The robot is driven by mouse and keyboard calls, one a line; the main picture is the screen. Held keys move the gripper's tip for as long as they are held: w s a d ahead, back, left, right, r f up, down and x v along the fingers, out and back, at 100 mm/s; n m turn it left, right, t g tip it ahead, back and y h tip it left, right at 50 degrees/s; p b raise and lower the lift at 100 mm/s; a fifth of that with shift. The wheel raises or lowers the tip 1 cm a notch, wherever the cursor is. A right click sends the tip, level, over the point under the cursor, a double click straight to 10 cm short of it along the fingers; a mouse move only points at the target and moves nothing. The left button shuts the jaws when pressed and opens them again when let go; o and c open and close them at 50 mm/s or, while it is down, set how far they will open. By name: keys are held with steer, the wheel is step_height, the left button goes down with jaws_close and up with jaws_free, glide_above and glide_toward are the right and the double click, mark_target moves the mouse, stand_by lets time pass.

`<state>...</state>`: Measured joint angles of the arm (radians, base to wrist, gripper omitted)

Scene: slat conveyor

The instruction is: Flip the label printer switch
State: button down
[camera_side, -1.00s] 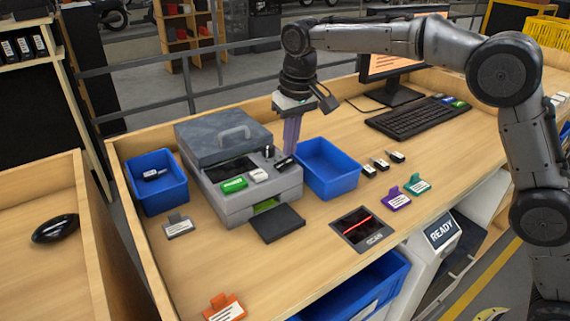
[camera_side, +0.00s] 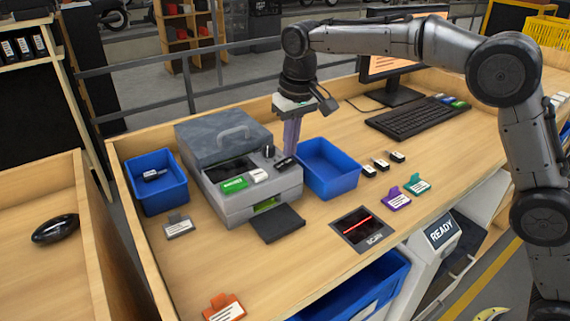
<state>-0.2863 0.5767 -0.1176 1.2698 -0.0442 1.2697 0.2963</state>
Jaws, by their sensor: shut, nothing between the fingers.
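The label printer (camera_side: 235,205) is a grey box with a dark lid and handle, standing on the wooden bench. Its top front carries a green button (camera_side: 234,184), a white button (camera_side: 259,175), a small black knob (camera_side: 268,151) and a black switch (camera_side: 284,163). My gripper (camera_side: 291,150) points down at the printer's right rear side, right beside the black switch. Its fingers are shut with nothing between them. I cannot tell whether the fingertips touch the switch; the tips are partly hidden behind the printer's edge and the blue bin.
A blue bin (camera_side: 345,184) stands close at the printer's right, another blue bin (camera_side: 171,204) at its left. A black tray (camera_side: 277,224) sticks out in front. Several tags and small labelled pieces lie about. A keyboard (camera_side: 417,118) lies at the back right.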

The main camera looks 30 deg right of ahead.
mark_target(291, 160)
steer(key=shift+f, duration=0.75)
stand_by(0.4)
steer(key=shift+r, duration=3.5)
steer(key=shift+d, duration=0.1)
